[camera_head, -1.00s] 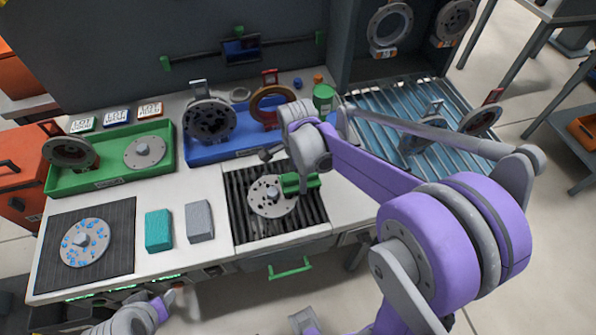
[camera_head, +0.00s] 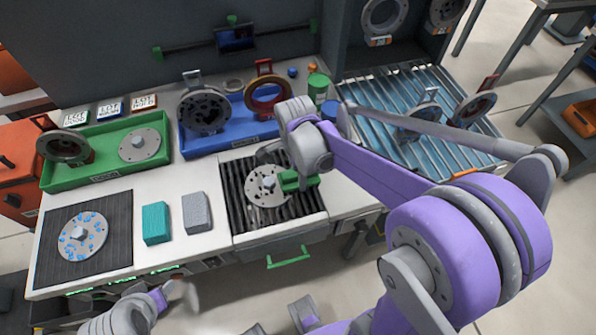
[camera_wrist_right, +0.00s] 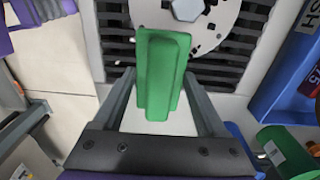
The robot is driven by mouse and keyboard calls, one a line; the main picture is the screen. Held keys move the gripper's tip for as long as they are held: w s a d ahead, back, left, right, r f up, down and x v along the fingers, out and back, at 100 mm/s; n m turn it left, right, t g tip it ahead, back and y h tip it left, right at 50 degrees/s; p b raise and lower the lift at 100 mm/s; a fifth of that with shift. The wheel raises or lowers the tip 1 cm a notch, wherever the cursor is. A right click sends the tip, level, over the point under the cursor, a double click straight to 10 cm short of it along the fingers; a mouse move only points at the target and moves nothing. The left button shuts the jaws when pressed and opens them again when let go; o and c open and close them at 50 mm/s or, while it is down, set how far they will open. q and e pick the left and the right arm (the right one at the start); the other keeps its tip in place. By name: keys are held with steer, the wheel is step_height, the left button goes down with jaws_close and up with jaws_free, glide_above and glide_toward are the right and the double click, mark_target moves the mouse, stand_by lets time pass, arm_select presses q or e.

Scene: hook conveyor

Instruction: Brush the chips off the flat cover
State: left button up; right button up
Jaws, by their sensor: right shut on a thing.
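A flat grey cover (camera_head: 266,186) with a central hex boss lies on the black slatted grate (camera_head: 236,216). Dark spots show on its face; I cannot tell in the head view which are chips and which are holes. It also shows at the top of the right wrist view (camera_wrist_right: 218,28). My right gripper (camera_wrist_right: 160,85) is shut on a green brush (camera_wrist_right: 163,72). In the head view the brush (camera_head: 297,181) is at the cover's right edge; contact is unclear. My left gripper (camera_head: 178,296) is blurred in front of the bench, away from the cover.
Another disc (camera_head: 83,237) with blue spots lies on a dark mat at left. A teal block (camera_head: 156,223) and a grey block (camera_head: 197,212) stand left of the grate. Behind are a green tray (camera_head: 103,178), a blue tray (camera_head: 209,147) and a green can (camera_head: 318,88).

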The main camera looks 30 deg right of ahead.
step_height(320, 180, up, 6)
steer(key=p, duration=0.3)
steer(key=shift+w+f, duration=0.1)
arm_select(q)
steer(key=r, duration=0.2)
steer(key=w+r, duration=0.1)
steer(key=r, duration=0.1)
steer(key=shift+w+r, duration=0.15)
steer(key=shift+w, duration=0.05)
arm_select(e)
steer(key=shift+f, duration=0.1)
